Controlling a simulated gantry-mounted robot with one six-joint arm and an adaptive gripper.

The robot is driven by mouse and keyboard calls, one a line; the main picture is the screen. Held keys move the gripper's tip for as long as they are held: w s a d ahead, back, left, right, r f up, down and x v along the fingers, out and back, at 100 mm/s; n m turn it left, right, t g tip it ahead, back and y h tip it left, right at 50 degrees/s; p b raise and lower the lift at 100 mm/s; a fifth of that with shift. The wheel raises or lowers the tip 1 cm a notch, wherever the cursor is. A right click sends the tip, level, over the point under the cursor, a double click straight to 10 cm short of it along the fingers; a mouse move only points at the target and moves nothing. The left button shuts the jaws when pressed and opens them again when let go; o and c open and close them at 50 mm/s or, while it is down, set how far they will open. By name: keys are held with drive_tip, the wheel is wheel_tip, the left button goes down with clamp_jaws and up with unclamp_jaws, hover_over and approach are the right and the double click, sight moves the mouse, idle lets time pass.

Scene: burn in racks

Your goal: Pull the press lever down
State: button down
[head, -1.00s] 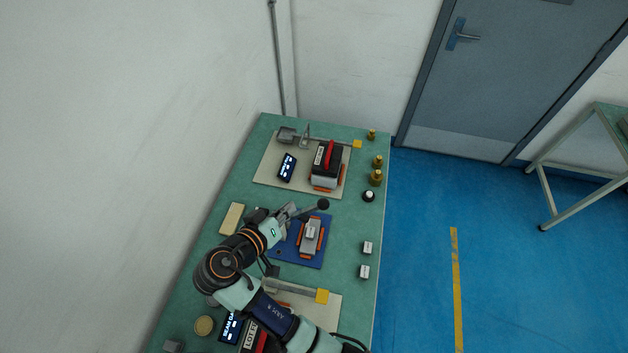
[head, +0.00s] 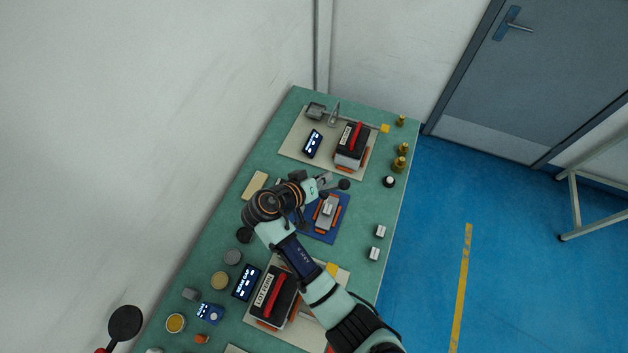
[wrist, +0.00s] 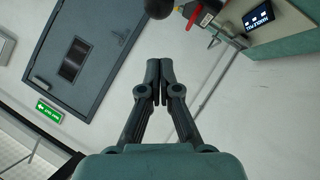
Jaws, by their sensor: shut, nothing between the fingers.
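The press stands at the middle of the bench on a blue base plate (head: 318,232), with a grey block (head: 328,208) between orange guides. The press lever ends in a black ball knob (head: 344,184), raised beyond the plate's far edge. A dark ball, likely this knob, shows at the top of the wrist view (wrist: 158,8), beyond the fingertips. My gripper (wrist: 158,72) is shut and empty, its fingertips together. In the head view my wrist is just left of the lever; it hides part of the press, and contact cannot be told.
A rack with a red-handled black unit (head: 352,142) stands behind, and a similar unit (head: 272,292) in front. Brass pieces (head: 400,163) and white blocks (head: 377,254) line the right bench edge. A wall runs along the left.

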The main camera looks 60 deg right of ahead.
drive_tip(key=s+d+f, duration=0.1)
drive_tip(key=f, duration=0.2)
drive_tip(key=s+d+f+p, duration=0.1)
drive_tip(key=shift+s+d+f, duration=0.25)
drive_tip(key=shift+s+d, duration=0.05)
drive_tip(key=shift+s, duration=0.05)
